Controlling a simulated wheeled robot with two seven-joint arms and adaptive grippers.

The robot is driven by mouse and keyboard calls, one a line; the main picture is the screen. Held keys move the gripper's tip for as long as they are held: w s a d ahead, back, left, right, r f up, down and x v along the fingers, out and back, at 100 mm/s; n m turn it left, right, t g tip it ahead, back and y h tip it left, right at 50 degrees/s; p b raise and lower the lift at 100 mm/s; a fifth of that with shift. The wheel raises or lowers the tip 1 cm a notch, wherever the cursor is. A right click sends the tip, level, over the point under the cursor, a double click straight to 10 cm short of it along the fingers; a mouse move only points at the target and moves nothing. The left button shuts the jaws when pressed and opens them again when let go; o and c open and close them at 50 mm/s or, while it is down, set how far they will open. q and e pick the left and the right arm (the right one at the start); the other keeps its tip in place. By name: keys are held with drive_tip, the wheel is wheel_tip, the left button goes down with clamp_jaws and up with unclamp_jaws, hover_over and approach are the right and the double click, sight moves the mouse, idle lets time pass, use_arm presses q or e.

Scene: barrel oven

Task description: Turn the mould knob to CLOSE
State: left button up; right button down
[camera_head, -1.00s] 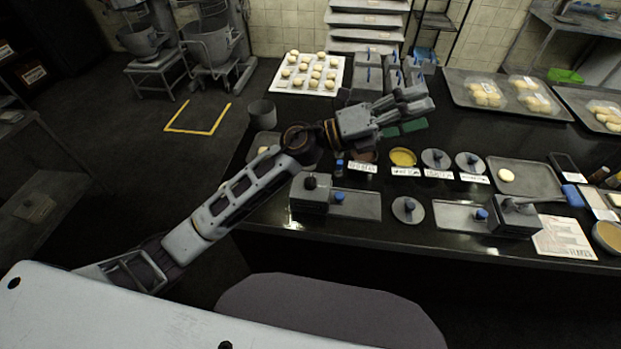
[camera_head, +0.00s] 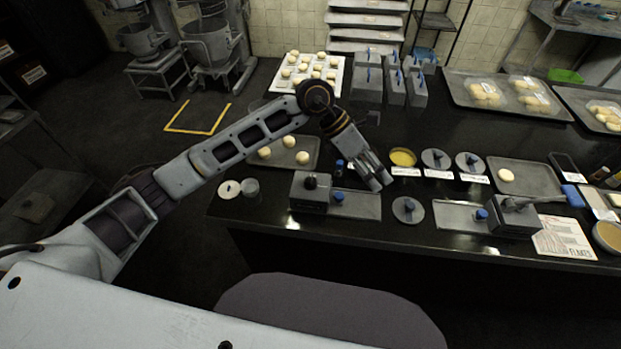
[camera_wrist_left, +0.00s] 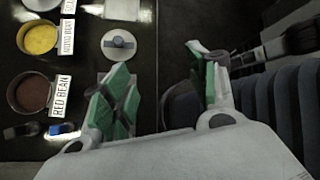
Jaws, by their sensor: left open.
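Which piece is the mould knob is unclear, and no CLOSE mark is legible. In the head view, a grey block (camera_head: 310,190) with a dark round knob (camera_head: 310,182) stands beside a flat grey plate (camera_head: 360,206) with a small blue knob (camera_head: 338,197). My left gripper (camera_head: 381,183) points down above the counter, just behind the plate. Its green-padded fingers (camera_wrist_left: 163,88) are apart and empty. My right gripper is out of view.
A yellow bowl (camera_head: 403,157) and lidded discs stand behind. The red bean bowl (camera_wrist_left: 33,92) shows in the wrist view. A dough tray (camera_head: 272,162) lies beneath my forearm. Upright grey blocks (camera_head: 367,84) stand farther back.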

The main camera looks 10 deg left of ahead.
use_arm(q)
drive_tip(key=w+a+f+t+y, duration=0.1)
drive_tip(key=w+a+f+y, duration=0.2)
drive_tip(key=a, duration=0.4)
wheel_tip(320, 180, up, 2)
drive_tip(key=y, duration=0.5)
hover_over(311, 178)
drive_tip(key=shift+s+a+t, duration=0.1)
drive_tip(key=shift+t, duration=0.3)
drive_tip(key=shift+f+p, duration=1.3)
drive_tip(key=shift+f, duration=5.6)
drive_tip(key=c, duration=1.1)
drive_tip(key=shift+o, duration=0.2)
